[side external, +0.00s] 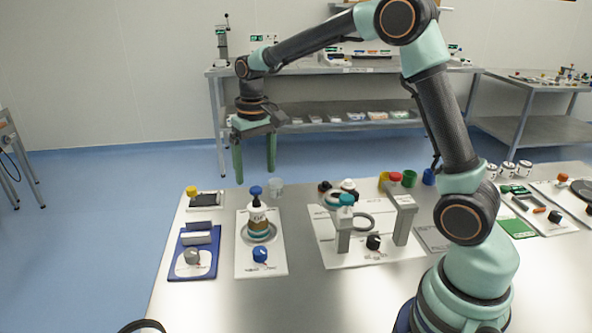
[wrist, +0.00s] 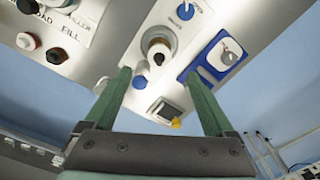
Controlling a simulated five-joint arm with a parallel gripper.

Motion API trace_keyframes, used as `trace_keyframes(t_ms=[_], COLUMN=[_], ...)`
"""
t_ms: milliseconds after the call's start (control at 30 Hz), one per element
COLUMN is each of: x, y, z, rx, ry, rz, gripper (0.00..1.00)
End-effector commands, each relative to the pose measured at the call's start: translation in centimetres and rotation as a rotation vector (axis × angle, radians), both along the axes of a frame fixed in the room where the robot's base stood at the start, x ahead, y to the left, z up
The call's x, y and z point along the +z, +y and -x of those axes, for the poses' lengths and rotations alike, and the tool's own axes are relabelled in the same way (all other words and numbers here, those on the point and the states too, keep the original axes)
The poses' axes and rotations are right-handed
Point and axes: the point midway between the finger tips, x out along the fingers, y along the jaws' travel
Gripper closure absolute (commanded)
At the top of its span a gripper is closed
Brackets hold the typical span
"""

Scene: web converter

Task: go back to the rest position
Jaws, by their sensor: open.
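My gripper (side external: 254,158) hangs in the air at the back left of the table in the side external view, above the table's far edge. Its two green fingers point down and stand apart, with nothing between them. In the wrist view my gripper (wrist: 158,90) also shows open, its fingers at either side of the picture. No finger touches anything.
A white station with grey posts (side external: 402,220) stands mid-table under my arm. A small clear cup (side external: 276,188) and a dark pad with a yellow knob (side external: 205,199) sit near the far edge. The table's front left is bare. Shelving (side external: 330,112) stands behind.

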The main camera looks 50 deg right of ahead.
Motion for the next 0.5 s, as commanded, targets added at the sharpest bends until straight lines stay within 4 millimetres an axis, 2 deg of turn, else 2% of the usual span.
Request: trace_keyframes(t_ms=[200, 500], x=[4.3, 7.6], y=[0.8, 1.8], z=[3.7, 10.0], rx=[0.056, 0.14], ry=[-0.111, -0.266], rz=[0.009, 0.028], gripper=[0.11, 0.11])
